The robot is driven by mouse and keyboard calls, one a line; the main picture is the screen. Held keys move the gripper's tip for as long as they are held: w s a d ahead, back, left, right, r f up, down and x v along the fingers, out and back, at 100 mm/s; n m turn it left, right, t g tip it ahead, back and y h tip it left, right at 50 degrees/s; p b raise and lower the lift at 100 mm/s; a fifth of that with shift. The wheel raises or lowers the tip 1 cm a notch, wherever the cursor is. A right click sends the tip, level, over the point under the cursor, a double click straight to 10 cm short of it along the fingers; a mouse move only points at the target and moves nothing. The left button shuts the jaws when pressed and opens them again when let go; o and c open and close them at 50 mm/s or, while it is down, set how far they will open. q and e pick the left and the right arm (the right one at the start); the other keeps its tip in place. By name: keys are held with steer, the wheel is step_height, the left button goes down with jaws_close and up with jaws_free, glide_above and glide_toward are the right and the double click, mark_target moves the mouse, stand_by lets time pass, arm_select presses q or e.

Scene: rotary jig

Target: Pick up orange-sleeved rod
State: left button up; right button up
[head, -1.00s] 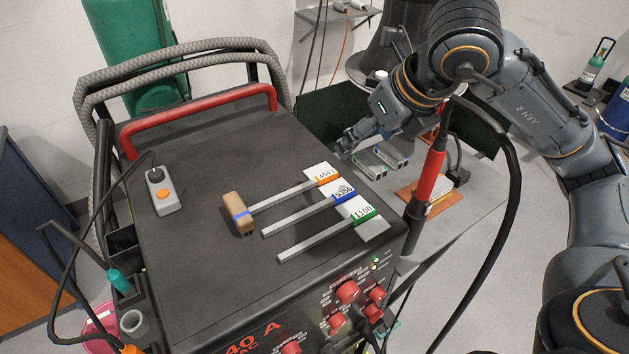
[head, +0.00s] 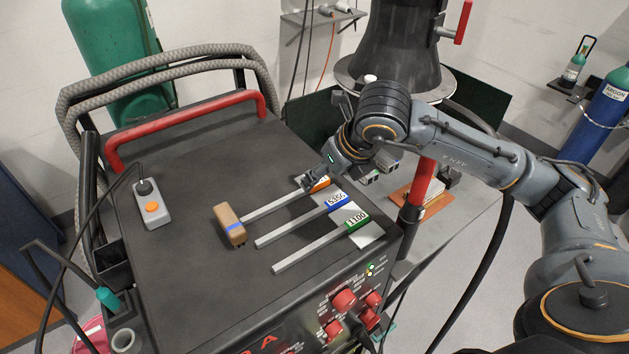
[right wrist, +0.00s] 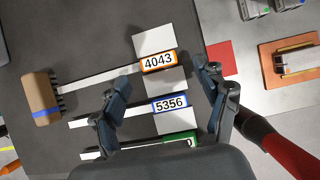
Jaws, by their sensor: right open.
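The orange-sleeved rod (head: 271,206) lies on the dark machine top, its orange sleeve labelled 4043 (right wrist: 158,61) clear in the right wrist view. In the head view my right gripper (head: 311,184) covers part of that sleeve. It is open and empty; in the right wrist view its fingers (right wrist: 163,82) show either side of the sleeve area, over the rods. I cannot tell its exact height above them. The blue-sleeved rod 5356 (head: 302,220) and green-sleeved rod 1100 (head: 315,245) lie parallel beside it. My left gripper is out of view.
A wooden brush with a blue band (head: 229,224) lies at the rod's left end. A grey box with an orange button (head: 152,207) sits further left. A red handle (head: 187,127) spans the back. A red-gripped torch (head: 422,182) stands at the right edge.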

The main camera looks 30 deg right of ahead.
mark_target(322, 190)
steer(key=shift+p+x, duration=0.3)
steer(key=shift+x, duration=1.25)
steer(key=shift+a+r, duration=0.1)
steer(key=c, duration=1)
steer(key=shift+c, duration=0.2)
